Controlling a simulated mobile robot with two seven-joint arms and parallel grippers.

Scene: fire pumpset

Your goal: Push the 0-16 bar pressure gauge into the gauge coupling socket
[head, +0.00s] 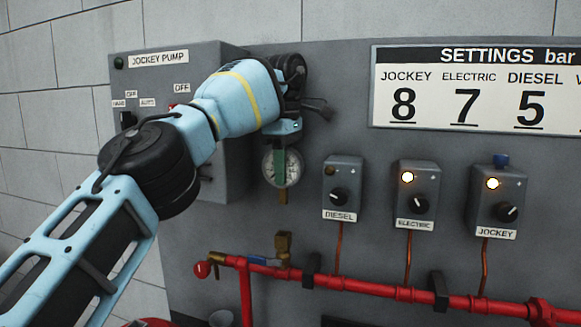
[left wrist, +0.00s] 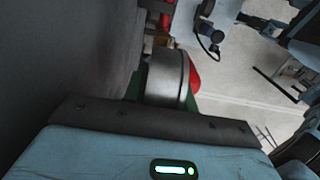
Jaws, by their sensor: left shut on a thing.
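The pressure gauge (head: 282,172), with a round white dial and a brass stem pointing down, is held upright in front of the grey panel. The brass gauge coupling socket (head: 283,243) stands on the red pipe, almost directly below the stem. A clear gap separates the stem tip and the socket. The dial's scale is too small to read. My right gripper is not in view.
A blue valve handle (head: 250,260) lies just left of the socket on the red pipe (head: 370,288). DIESEL (head: 342,188), ELECTRIC (head: 416,193) and JOCKEY (head: 496,200) switch boxes stand to the right. The jockey pump cabinet (head: 220,180) is behind left.

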